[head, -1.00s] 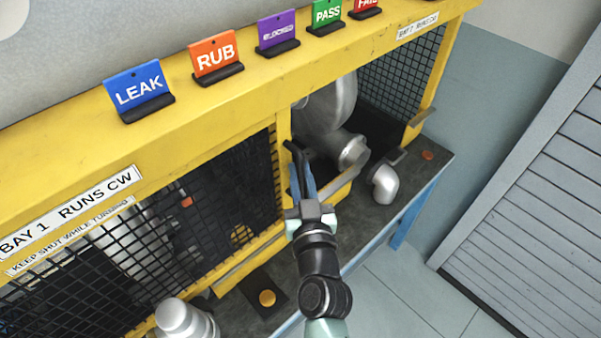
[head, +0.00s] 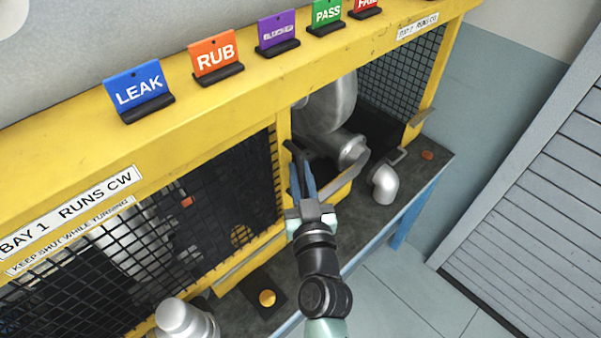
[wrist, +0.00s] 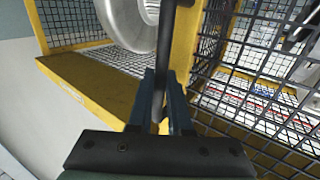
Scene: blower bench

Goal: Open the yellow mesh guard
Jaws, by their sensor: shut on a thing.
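The yellow mesh guard (head: 225,190), a black mesh in a yellow frame, covers the left bay in the head view. It stands closed or nearly so; I cannot tell exactly. Its mesh (wrist: 232,90) also shows at the right of the wrist view. My gripper (head: 300,168) is at the guard's right edge, beside the yellow upright. Its blue fingers are shut on a dark bar handle (wrist: 166,45), which runs up between the fingertips (wrist: 161,78) in the wrist view.
The right bay stands open in front, with a grey blower (head: 328,105) inside. A grey elbow pipe (head: 384,184), a yellow button (head: 267,298) and a grey fitting (head: 183,318) are on the bench front. Coloured signs, including LEAK (head: 139,91), stand on the yellow beam above.

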